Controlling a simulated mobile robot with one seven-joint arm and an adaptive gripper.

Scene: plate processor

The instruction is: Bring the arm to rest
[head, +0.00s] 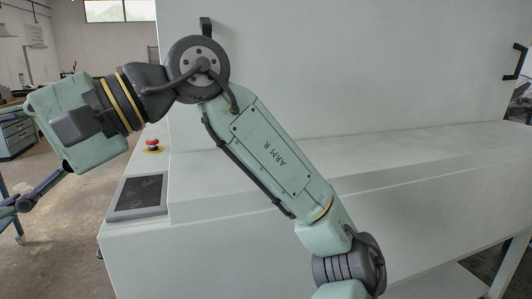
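My arm (265,150) rises from the bottom right to a bent elbow joint (199,68) and then runs left to its wrist (82,122). The wrist is at the left of the view, in front of the white machine's left side. I cannot make out my gripper or its fingers beyond the wrist. Whether it holds anything is hidden.
A large white plate processor (420,90) fills the middle and right, with a flat ledge (430,146). A dark screen (140,195) and a red emergency button (153,143) sit at its left end. Drawers (15,135) stand far left. Bare floor (65,245) shows at lower left.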

